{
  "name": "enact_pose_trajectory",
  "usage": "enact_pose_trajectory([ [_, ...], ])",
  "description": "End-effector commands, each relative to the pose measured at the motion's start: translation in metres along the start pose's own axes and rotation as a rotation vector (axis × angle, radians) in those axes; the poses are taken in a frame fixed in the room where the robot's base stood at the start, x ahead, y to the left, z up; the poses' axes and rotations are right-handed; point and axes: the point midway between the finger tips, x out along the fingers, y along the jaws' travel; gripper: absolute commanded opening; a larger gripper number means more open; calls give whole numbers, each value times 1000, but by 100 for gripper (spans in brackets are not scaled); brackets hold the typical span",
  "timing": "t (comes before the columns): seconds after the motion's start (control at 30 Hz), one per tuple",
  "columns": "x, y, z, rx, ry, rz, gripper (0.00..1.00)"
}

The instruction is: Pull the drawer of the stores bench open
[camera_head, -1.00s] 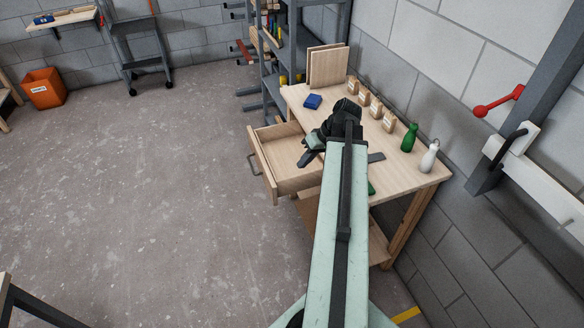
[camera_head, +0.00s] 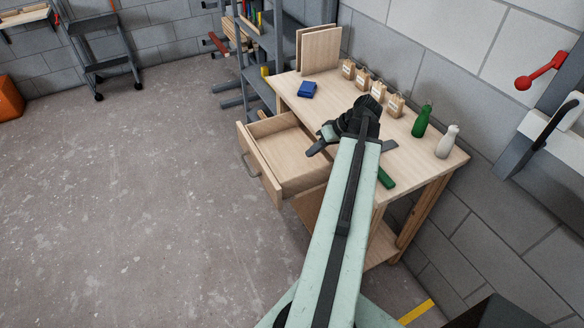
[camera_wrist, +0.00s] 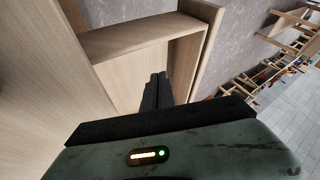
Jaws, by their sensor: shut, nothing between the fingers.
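The stores bench (camera_head: 405,168) is a light wooden table against the grey block wall. Its drawer (camera_head: 262,165) stands pulled out toward the left, and its inside shows empty where I can see it. A dark handle (camera_head: 247,166) is on the drawer's front. My gripper (camera_head: 312,150) is over the inner part of the drawer, near the bench edge, apart from the handle. In the wrist view the drawer (camera_wrist: 130,42) lies beyond my gripper (camera_wrist: 156,78), whose dark fingers are together and hold nothing.
On the bench are a blue box (camera_head: 306,89), several small tan bags (camera_head: 378,91), a green bottle (camera_head: 422,121), a white bottle (camera_head: 447,141) and a green item (camera_head: 385,178). Shelving (camera_head: 262,60) stands behind. The floor (camera_head: 130,200) to the left is clear.

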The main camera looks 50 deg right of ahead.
Motion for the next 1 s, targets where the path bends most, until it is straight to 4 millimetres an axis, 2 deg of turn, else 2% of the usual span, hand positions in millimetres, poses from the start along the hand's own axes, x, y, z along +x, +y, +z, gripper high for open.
enact_pose_trajectory([
  [0.13,2,1,1,1,1,1,0],
  [0.23,12,3,3,3,1,2,0],
  [0.5,65,8,6,5,3,4,0],
  [0.7,92,6,5,7,3,4,0],
  [1.0,97,5,2,9,4,5,0],
])
